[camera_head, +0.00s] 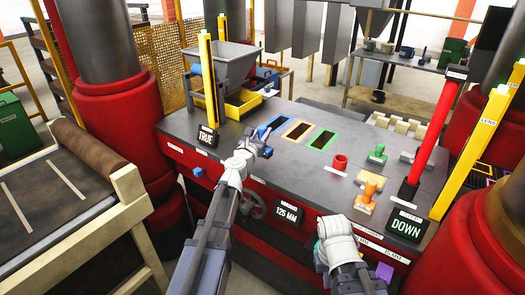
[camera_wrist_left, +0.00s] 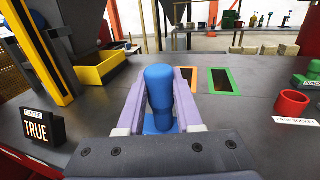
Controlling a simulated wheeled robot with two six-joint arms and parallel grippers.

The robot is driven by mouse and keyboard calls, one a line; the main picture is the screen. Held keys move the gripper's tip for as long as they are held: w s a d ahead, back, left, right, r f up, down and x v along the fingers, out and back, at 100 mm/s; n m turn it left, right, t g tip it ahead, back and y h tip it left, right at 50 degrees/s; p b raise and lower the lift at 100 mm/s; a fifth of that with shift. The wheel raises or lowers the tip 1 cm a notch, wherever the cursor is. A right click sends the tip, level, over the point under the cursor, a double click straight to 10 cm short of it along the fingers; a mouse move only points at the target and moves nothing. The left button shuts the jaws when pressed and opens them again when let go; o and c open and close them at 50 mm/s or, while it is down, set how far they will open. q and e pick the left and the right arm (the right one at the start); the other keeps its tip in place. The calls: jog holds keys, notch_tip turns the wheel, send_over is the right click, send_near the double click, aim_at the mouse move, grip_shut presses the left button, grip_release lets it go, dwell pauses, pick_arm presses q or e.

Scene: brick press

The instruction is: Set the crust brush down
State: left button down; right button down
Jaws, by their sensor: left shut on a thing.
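My left gripper (camera_head: 262,148) is over the front part of the grey press table, left of its middle. In the left wrist view its two lilac fingers (camera_wrist_left: 160,100) are shut on a blue, rounded handle (camera_wrist_left: 159,88), which I take to be the crust brush. The brush's far end is hidden, so I cannot tell whether it touches the table. A blue-framed slot (camera_head: 273,127) lies just beyond the gripper in the head view.
Orange-framed (camera_head: 297,131) and green-framed (camera_head: 322,140) slots lie to the right. Beyond are a red socket (camera_head: 340,162), a green stamp (camera_head: 377,155) and an orange stamp (camera_head: 370,188). A hopper with a yellow tray (camera_head: 243,104) and a TRUE sign (camera_head: 207,136) stand left.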

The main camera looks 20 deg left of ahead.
pick_arm(q)
jog(key=shift+f+b, duration=1.85)
jog(key=shift+f, duration=0.25)
jog(key=shift+r, duration=0.15)
jog(key=c, duration=0.6)
grip_release()
jog(key=shift+r, duration=0.15)
jog(key=s, duration=0.8)
jog(key=s+a, duration=0.1)
jog(key=s, duration=0.3)
